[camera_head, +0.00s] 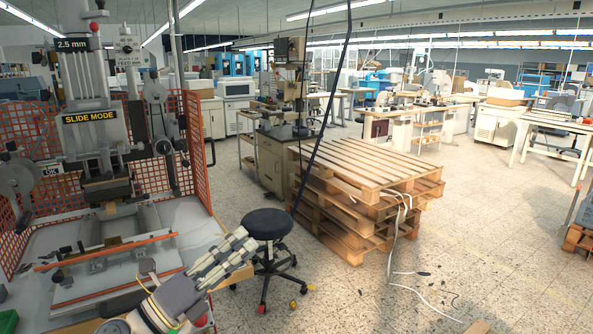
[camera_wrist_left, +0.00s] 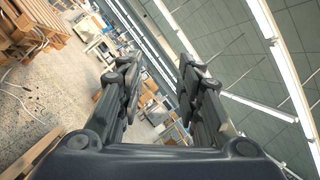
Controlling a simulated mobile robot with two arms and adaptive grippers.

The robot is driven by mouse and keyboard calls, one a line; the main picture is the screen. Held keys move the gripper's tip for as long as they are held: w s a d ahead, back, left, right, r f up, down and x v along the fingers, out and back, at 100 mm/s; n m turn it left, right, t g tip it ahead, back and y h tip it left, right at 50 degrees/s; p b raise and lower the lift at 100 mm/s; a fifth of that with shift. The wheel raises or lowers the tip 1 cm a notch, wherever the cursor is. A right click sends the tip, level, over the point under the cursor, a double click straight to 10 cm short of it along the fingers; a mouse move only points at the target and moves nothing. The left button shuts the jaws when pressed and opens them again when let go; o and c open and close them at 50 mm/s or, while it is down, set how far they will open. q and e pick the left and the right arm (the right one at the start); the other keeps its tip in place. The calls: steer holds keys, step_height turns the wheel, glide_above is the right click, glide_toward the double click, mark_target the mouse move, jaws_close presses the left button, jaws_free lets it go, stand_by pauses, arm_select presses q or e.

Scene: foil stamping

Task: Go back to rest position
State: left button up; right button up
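My left gripper (camera_head: 245,248) is at the bottom of the head view, reaching up and to the right beside the stamping machine's table. In the left wrist view its two dark jointed fingers (camera_wrist_left: 158,68) stand well apart with nothing between them. My right gripper is in neither view. The foil stamping machine (camera_head: 92,135), labelled "SLIDE MODE" and "2.5 mm", stands at the left. Its grey work table (camera_head: 205,232) carries rails and a small tan piece (camera_head: 115,241).
Orange mesh guards (camera_head: 195,150) flank the machine. A black stool (camera_head: 267,223) stands just beyond my left gripper. Stacked wooden pallets (camera_head: 365,165) stand behind it, with loose white straps hanging to the floor. Open tiled floor (camera_head: 480,220) lies to the right.

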arm_select(q)
steer(key=s+a+f+n+t+y, duration=0.1)
steer(key=s+a+f+n+y, duration=0.1)
steer(key=a+f+n+y, duration=0.75)
steer(key=s+a+f+n+t+y, duration=0.15)
steer(key=f+n+y, duration=0.55)
steer(key=n, duration=0.8)
steer(key=s+d+f+n+g, duration=0.1)
steer(key=s+f+n+g, duration=0.3)
steer(key=s+f+g, duration=0.55)
steer(key=s+d+f+n+g, duration=0.1)
steer(key=s+f+n+g, duration=0.35)
steer(key=s+f, duration=1.2)
steer(key=f, duration=0.8)
steer(key=s+f, duration=0.2)
steer(key=f, duration=0.8)
steer(key=s+a+f+g, duration=0.1)
steer(key=s+f, duration=0.8)
steer(key=s+a+f+g, duration=0.1)
steer(key=s+a+f, duration=0.1)
steer(key=s+f, duration=0.7)
steer(key=shift+a+m, duration=0.3)
steer(key=shift+h, duration=0.25)
